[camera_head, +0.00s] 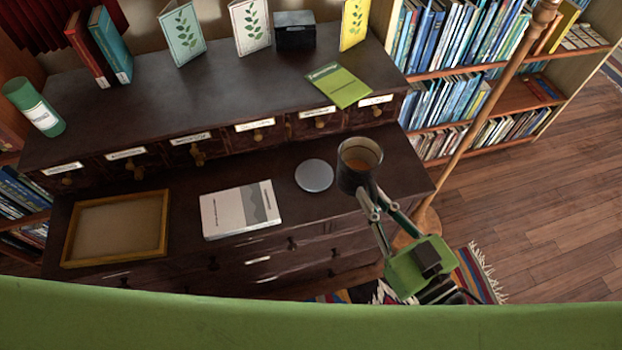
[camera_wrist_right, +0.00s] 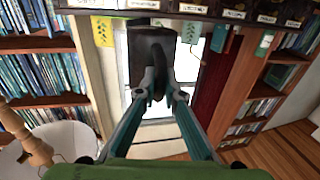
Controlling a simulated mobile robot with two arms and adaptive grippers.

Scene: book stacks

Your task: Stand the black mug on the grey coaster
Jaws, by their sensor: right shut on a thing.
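The black mug (camera_head: 347,178) is upright in the head view, its open top showing a brown inside. My right gripper (camera_head: 371,203) is shut on it from the near side. In the right wrist view the dark mug (camera_wrist_right: 151,45) is between and beyond the fingertips of my right gripper (camera_wrist_right: 160,88), which seem to close at its handle. The grey coaster (camera_head: 314,176) is a round disc lying bare on the lower ledge of the dark cabinet, just left of the mug. The mug is apart from it; its height over the ledge is hard to tell. My left gripper is not in view.
A white-and-grey book (camera_head: 240,209) lies left of the coaster, and a wood-framed tray (camera_head: 165,228) further left. A row of small drawers (camera_head: 255,133) rises behind. A green booklet (camera_head: 339,85) lies on top. A wooden pole (camera_head: 480,125) stands at the right.

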